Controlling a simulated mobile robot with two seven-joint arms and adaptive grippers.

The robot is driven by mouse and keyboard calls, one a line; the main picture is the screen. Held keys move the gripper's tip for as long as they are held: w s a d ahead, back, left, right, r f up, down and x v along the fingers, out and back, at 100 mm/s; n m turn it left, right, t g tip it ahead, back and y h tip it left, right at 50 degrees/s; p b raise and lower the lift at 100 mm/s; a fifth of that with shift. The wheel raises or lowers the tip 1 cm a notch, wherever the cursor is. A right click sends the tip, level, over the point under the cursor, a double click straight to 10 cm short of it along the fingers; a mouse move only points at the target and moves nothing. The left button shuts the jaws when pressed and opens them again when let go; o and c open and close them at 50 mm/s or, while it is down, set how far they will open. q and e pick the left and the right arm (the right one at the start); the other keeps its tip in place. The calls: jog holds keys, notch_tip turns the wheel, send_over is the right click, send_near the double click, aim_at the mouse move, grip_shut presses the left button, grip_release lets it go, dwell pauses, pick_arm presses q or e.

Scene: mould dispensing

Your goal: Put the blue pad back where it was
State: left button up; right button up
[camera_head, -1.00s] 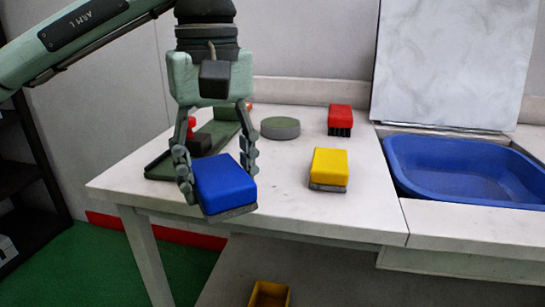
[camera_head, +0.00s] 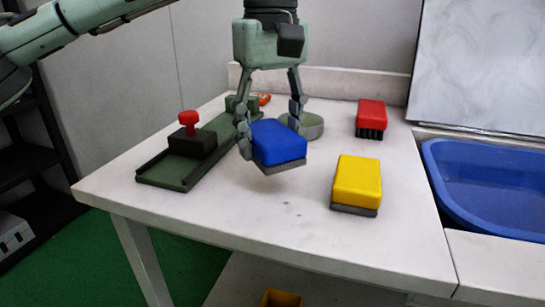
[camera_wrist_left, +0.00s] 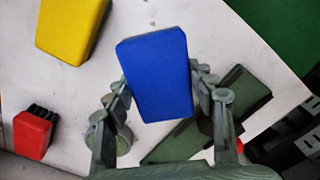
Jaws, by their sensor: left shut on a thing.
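The blue pad (camera_head: 279,142), a block with a grey underside, is between the fingers of my left gripper (camera_head: 272,135). The gripper is shut on it and holds it slightly tilted, seemingly just above the white table (camera_head: 250,215). In the left wrist view the blue pad (camera_wrist_left: 157,75) fills the space between the two fingers (camera_wrist_left: 160,85). Its grey underside is hidden there. My right gripper is in neither view.
A yellow pad (camera_head: 357,182) lies to the right, and a red brush (camera_head: 370,117) behind it. A green tray (camera_head: 165,178) with a red-knobbed dark block (camera_head: 192,138) lies left. A round grey-green disc (camera_head: 310,125) is behind the gripper. A blue basin (camera_head: 440,180) is at right.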

aim_at(272, 179)
pick_arm(q)
jog(key=shift+w+d+f, duration=0.1)
jog(key=shift+w+f, duration=0.35)
jog(key=shift+w, duration=0.25)
jog(key=shift+f, duration=0.3)
notch_tip(272, 179, down, 3)
jog(key=shift+f, duration=0.15)
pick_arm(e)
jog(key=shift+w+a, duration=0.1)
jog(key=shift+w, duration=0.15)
pick_arm(q)
jog(key=shift+f, duration=0.15)
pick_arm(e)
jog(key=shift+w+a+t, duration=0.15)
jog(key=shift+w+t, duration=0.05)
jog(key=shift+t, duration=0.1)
pick_arm(q)
jog(key=o, duration=1.3)
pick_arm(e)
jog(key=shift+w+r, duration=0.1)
